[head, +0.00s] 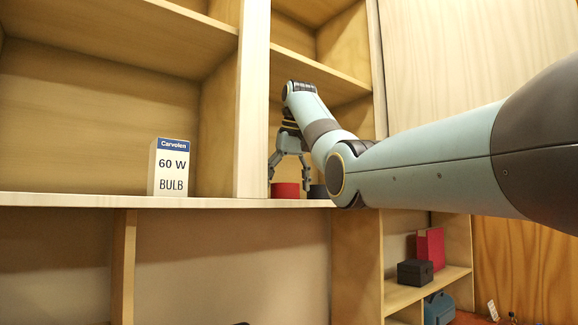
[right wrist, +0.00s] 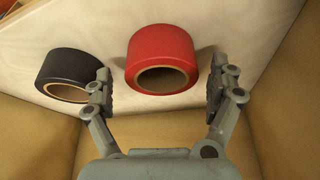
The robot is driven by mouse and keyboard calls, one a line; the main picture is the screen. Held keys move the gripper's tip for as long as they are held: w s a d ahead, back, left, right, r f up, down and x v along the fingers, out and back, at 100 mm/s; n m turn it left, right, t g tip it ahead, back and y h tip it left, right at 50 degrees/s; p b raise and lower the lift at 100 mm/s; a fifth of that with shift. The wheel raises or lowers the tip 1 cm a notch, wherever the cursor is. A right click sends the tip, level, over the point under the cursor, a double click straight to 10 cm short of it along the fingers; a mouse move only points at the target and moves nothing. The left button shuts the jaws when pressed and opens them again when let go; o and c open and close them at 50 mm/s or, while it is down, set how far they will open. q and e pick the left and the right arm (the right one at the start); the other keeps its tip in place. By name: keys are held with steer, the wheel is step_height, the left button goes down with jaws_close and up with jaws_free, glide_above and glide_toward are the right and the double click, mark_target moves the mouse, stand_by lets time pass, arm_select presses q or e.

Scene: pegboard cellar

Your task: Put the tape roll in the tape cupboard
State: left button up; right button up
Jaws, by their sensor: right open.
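A red tape roll (head: 286,190) lies on the shelf in the middle upright compartment. It also shows in the right wrist view (right wrist: 160,50), with its cardboard core visible. A black tape roll (head: 318,191) lies to its right, partly behind my arm; in the right wrist view (right wrist: 72,70) it is left of the red one. My right gripper (head: 288,172) is open and points down over the red roll. In the right wrist view its fingers (right wrist: 160,72) are on either side of the red roll, apart from it. My left gripper is out of view. Which cupboard is the tape one is not marked.
A white and blue bulb box (head: 170,168) stands on the same shelf board, left of an upright divider (head: 253,100). Below right, a lower shelf holds a dark box (head: 415,272) and a red book (head: 431,248). The left compartment is otherwise clear.

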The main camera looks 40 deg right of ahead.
steer(key=shift+b+v, duration=1.85)
steer(key=shift+b, duration=1.45)
steer(key=p+v, duration=0.1)
steer(key=v, duration=0.7)
steer(key=shift+f, duration=0.1)
